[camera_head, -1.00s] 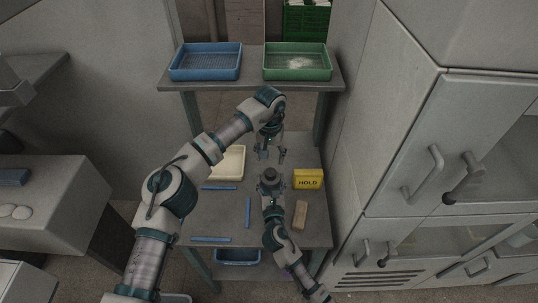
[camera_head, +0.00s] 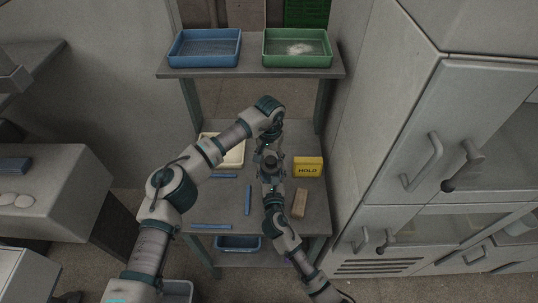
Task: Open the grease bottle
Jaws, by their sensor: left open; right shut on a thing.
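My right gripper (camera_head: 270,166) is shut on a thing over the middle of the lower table. Its arm comes up from the lower right. A small dark round top (camera_head: 268,157), which looks like the grease bottle's cap, shows there; the bottle's body cannot be made out. My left gripper (camera_head: 268,146) is open and points down from the bent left arm, right at or just above this dark top. Its fingers are small and partly merged with the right gripper, so I cannot tell whether they touch the cap.
A yellow HOLD box (camera_head: 308,167) and a brown block (camera_head: 300,203) lie to the right on the table (camera_head: 228,204). A cream tray (camera_head: 236,157) and several blue strips lie left. Blue (camera_head: 205,63) and green (camera_head: 297,64) trays stand on the upper shelf. Grey cabinets (camera_head: 400,140) flank the right.

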